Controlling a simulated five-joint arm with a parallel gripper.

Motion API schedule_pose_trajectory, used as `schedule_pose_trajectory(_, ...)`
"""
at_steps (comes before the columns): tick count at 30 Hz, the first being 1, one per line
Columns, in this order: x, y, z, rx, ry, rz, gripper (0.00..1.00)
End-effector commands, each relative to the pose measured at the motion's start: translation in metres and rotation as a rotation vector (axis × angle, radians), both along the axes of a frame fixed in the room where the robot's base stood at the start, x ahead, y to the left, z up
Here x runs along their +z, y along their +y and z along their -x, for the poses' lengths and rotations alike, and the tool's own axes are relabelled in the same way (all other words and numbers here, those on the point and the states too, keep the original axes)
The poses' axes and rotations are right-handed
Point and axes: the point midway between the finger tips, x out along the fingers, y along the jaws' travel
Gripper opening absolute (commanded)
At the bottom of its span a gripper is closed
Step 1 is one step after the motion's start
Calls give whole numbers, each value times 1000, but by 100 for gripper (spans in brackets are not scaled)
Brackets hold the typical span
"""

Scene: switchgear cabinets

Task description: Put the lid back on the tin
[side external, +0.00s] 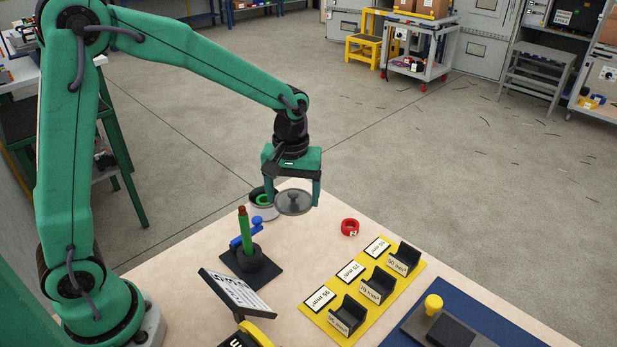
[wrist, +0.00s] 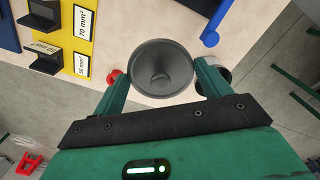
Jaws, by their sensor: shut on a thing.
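The lid (side external: 293,201) is a round dark grey disc with a small knob. My gripper (side external: 293,204) is shut on it, one green finger at each side, and holds it roughly level, knob up. The wrist view shows the lid (wrist: 162,68) between the fingertips. The tin (side external: 262,212) is a pale round can, open at the top, with something green inside. It stands on the table near the far edge. The lid is left of centre in the side view, beside and partly in front of the tin. In the wrist view the tin (wrist: 226,74) is mostly hidden behind the right finger.
A black stand (side external: 250,262) holds an upright green rod with a blue part beside it. A red ring (side external: 349,227) lies right of the lid. A yellow board (side external: 338,308) carries black holders and labels. A tilted panel (side external: 236,292) stands in front. Bare table lies between.

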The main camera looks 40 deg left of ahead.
Motion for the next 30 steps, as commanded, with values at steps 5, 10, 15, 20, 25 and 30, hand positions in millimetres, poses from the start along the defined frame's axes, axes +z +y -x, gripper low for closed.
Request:
schedule_pose_trajectory(5,3,51,-11,143,0,0,55)
schedule_pose_trajectory(10,5,91,-16,254,0,0,55)
schedule_pose_trajectory(15,7,117,-16,323,0,0,55)
schedule_pose_trajectory(20,8,126,-16,349,0,0,55)
schedule_pose_trajectory(25,7,127,-16,351,0,0,55)
schedule_pose_trajectory(30,5,126,-16,350,1,-1,55)
